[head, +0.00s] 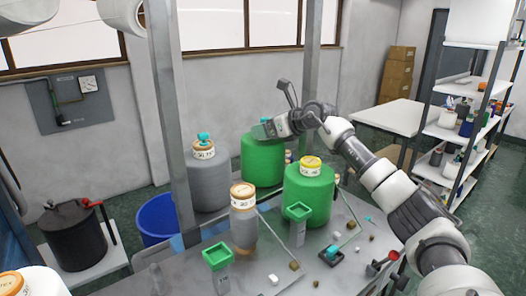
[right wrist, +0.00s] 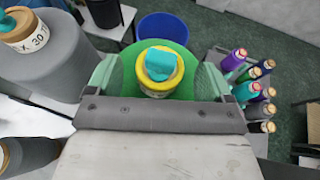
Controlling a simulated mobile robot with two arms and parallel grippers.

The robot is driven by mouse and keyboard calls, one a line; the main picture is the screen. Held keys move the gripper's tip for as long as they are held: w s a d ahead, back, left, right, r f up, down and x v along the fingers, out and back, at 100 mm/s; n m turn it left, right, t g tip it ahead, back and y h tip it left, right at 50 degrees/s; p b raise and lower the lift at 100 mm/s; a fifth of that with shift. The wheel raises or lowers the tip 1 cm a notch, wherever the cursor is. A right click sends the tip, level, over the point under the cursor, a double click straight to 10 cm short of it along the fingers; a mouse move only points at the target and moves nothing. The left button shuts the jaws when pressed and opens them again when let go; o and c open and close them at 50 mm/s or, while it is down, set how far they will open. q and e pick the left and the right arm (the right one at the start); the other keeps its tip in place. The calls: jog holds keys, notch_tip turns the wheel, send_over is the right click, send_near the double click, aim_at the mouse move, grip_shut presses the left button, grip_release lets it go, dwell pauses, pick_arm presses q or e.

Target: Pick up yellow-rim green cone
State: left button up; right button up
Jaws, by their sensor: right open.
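Two large green cones stand on the grey table. The rear green cone (head: 262,163) is below my right gripper (head: 268,128), which hides its top in the head view. In the right wrist view this cone's yellow rim (right wrist: 147,90) shows, with a teal piece (right wrist: 160,63) on top. My right gripper is open, its two pale green fingers on either side of the cone's top. Whether they touch it I cannot tell. The front green cone (head: 308,197) also has a yellow rim (head: 310,163) and a label. My left gripper is not in view.
A large grey cone (head: 208,182) stands left of the rear green cone; a smaller grey cone (head: 243,228) is in front. Green holders (head: 217,257) and small loose pieces lie nearer. A metal post (head: 168,110) rises at left.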

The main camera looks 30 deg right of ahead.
jog(key=shift+w+a+f, duration=0.1)
jog(key=shift+w, duration=0.05)
grip_shut()
dwell(0.5)
jog(key=shift+r, duration=0.2)
